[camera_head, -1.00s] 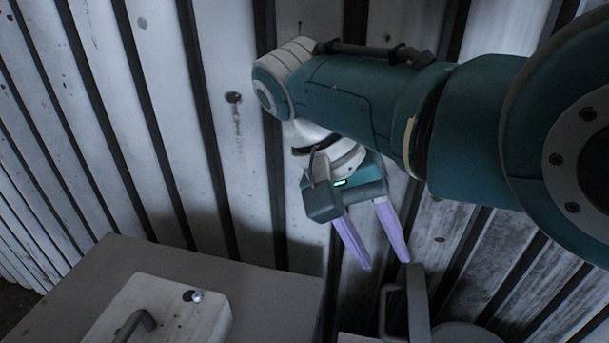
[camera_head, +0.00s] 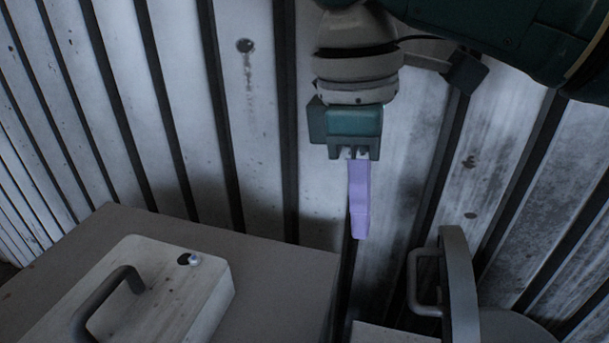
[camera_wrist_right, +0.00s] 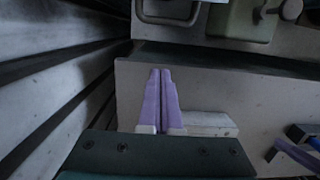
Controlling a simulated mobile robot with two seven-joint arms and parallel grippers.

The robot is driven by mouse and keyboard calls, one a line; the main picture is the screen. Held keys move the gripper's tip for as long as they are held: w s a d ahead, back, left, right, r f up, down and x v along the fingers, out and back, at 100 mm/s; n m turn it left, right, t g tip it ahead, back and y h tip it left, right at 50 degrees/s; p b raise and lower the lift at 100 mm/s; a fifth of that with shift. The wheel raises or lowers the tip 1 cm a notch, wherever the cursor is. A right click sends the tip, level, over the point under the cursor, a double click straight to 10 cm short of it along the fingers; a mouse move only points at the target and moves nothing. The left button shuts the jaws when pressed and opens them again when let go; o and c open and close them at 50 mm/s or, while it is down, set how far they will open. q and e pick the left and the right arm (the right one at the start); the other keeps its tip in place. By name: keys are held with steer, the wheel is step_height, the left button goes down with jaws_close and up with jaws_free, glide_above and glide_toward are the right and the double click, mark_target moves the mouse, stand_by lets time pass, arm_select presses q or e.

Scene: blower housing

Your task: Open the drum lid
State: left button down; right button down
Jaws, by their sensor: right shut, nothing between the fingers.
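A grey, disc-like plate (camera_head: 461,285), which looks like the drum lid, stands on edge at the lower right of the head view. A U-shaped handle (camera_head: 426,283) is on its left face. A round grey surface (camera_head: 515,327) shows behind it, cut off by the frame. My right gripper (camera_head: 358,236) points down, left of and above the handle, apart from it. Its purple fingers are together and empty, also in the right wrist view (camera_wrist_right: 160,72).
A white box (camera_head: 175,300) with a dark bar handle (camera_head: 108,295) lies on a grey cabinet-like block (camera_head: 280,285) at lower left. A corrugated metal wall (camera_head: 180,110) stands close behind. In the right wrist view, a greenish box (camera_wrist_right: 240,22) is at the top.

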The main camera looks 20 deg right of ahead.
mark_target(430, 308)
step_height(430, 308, down, 9)
steer(key=shift+s+d+r+p, duration=0.35)
steer(key=shift+s+d, duration=0.1)
steer(key=shift+d, duration=0.2)
steer(key=shift+s+d+r+p, duration=0.3)
steer(key=shift+s+d+r, duration=0.1)
steer(key=shift+d, duration=0.25)
steer(key=shift+s+d+r+p, duration=0.35)
steer(key=shift+s+d, duration=0.1)
steer(key=shift+d, duration=0.2)
